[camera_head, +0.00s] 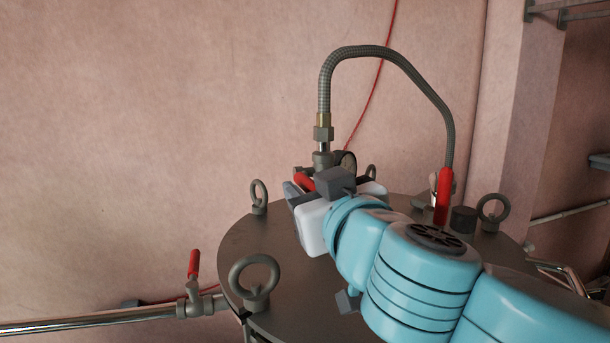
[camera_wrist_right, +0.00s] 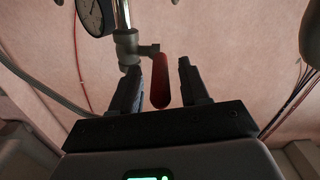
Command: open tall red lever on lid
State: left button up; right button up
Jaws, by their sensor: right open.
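A red lever (camera_head: 304,181) sits on a valve under the braided hose at the back of the round metal lid (camera_head: 250,238). In the right wrist view the same lever (camera_wrist_right: 160,82) hangs from its valve (camera_wrist_right: 130,47) between my fingers. My right gripper (camera_wrist_right: 158,70) is open around it, with a visible gap to the right finger; contact with the left finger is unclear. In the head view my right gripper (camera_head: 296,190) partly hides the lever and valve. Another red lever (camera_head: 444,195) stands upright at the lid's right side. My left gripper is not in view.
Lifting rings (camera_head: 258,275) stand around the lid's rim. A pressure gauge (camera_wrist_right: 95,15) is close to the valve. The braided hose (camera_head: 385,52) arches above. A side pipe (camera_head: 110,318) at left carries another red-handled valve (camera_head: 194,265). A pink wall (camera_head: 150,120) stands behind.

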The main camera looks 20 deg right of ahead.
jog(key=shift+w+d, duration=0.1)
jog(key=shift+w, duration=0.15)
jog(key=shift+s, duration=0.1)
grip_shut()
jog(key=shift+r, duration=0.15)
